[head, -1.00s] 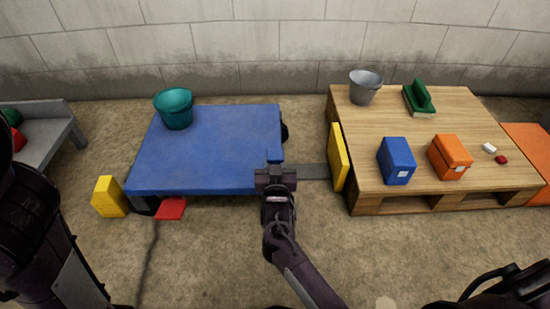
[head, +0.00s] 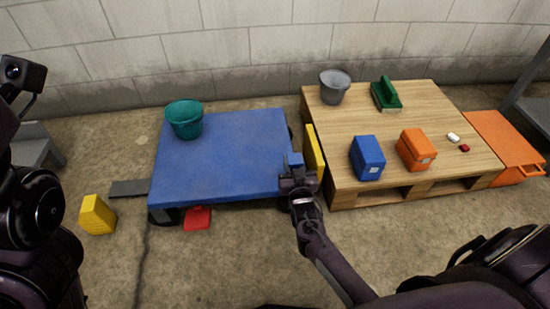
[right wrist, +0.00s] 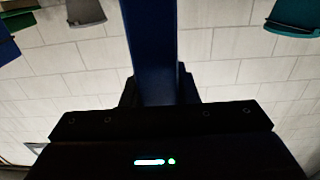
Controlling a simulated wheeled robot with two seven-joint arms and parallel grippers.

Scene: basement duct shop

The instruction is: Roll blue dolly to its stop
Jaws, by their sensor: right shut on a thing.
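The blue dolly (head: 235,160) stands on the floor left of the wooden pallet, a teal bucket (head: 185,120) on its back left corner. A yellow upright plate (head: 314,152) stands against the pallet's left side, close by the dolly's right edge; I cannot tell if they touch. My right gripper (head: 296,172) is shut on a blue upright part at the dolly's front right corner. That blue part (right wrist: 152,50) shows between the fingers in the right wrist view. My left arm shows at the left edge; its gripper is not in view.
A yellow block (head: 97,215) and red piece (head: 197,218) lie near the dolly's front left. A dark floor strip (head: 130,188) shows left of it.

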